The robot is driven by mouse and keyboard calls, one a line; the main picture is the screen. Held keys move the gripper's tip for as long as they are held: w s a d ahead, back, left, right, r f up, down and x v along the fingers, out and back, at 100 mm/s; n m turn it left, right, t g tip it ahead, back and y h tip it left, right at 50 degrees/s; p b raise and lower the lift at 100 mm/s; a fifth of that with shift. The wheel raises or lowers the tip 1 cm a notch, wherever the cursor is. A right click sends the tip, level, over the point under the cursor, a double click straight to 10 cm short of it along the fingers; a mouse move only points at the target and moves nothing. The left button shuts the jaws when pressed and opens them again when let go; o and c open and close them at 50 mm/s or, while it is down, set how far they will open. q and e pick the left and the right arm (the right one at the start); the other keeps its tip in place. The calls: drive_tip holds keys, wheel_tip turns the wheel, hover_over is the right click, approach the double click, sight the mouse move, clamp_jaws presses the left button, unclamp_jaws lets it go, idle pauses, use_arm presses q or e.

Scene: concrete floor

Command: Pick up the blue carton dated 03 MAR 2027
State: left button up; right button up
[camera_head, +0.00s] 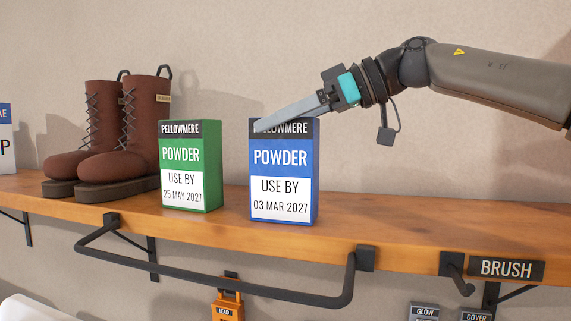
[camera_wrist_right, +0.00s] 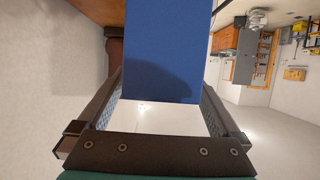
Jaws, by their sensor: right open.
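The blue carton (camera_head: 283,172) reads POWDER and USE BY 03 MAR 2027. It stands upright on the wooden shelf (camera_head: 400,230). My right gripper (camera_head: 262,124) reaches in from the right at its top, and a finger hides part of the carton's top label. In the right wrist view the blue carton (camera_wrist_right: 165,50) lies between the two fingers of the right gripper (camera_wrist_right: 162,90), which are open. A bright gap shows between the carton and the gripper's palm. I cannot tell whether a finger touches the carton. My left gripper is not in view.
A green POWDER carton (camera_head: 186,165) dated 25 MAY 2027 stands just left of the blue one. Brown boots (camera_head: 120,140) stand further left. A dark rail (camera_head: 230,282) hangs under the shelf's front edge. The shelf right of the blue carton is clear.

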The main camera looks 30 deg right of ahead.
drive_tip(key=x, duration=0.2)
drive_tip(key=shift+w+a+f, duration=0.2)
drive_tip(key=shift+w+a, duration=0.05)
clamp_jaws()
idle(0.7)
drive_tip(key=shift+r, duration=0.1)
